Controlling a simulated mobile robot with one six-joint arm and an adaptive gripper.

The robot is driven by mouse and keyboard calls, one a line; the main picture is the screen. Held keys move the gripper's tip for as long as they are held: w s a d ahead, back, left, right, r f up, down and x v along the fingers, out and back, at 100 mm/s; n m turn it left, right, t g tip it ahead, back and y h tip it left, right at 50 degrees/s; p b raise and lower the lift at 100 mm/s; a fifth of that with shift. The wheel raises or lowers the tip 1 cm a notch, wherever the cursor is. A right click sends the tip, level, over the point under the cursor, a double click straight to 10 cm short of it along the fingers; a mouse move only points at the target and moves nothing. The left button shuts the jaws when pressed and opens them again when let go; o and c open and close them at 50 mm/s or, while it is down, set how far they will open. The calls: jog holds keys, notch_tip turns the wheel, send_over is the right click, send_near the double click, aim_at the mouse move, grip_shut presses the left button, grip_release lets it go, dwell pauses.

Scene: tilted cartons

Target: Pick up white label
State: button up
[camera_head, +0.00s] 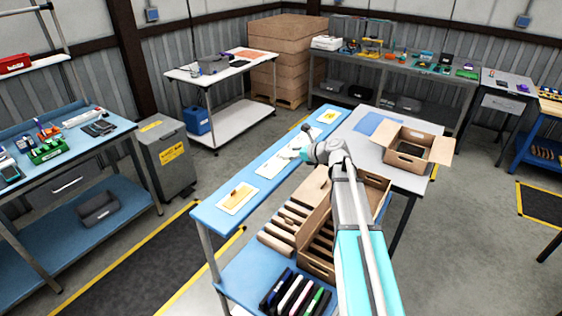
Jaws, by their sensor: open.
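My arm reaches out over a long blue shelf (213,212), and my gripper (304,155) hangs over the middle of it. The gripper is small in this view; its jaws are open, and I see nothing held. A white sheet (270,168), perhaps the white label, lies on the shelf just left of my gripper. I cannot tell whether the gripper touches anything. Another pale sheet with a yellow-brown piece on it (237,198) lies nearer the shelf's front end. A yellow item on a pale sheet (328,116) lies at the far end.
Below the shelf are cardboard trays (283,236) with brown slats and several dark upright items (290,293). An open carton (408,149) stands on a grey table (366,146) to the right. A grey cabinet (168,160) stands left, with free floor between.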

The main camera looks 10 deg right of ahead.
aim_at(278, 154)
jog(key=shift+w+a, duration=0.1)
jog(key=shift+a, duration=0.05)
jog(key=shift+b+x, duration=1)
jog(key=shift+x, duration=1.6)
jog(key=c, duration=0.8)
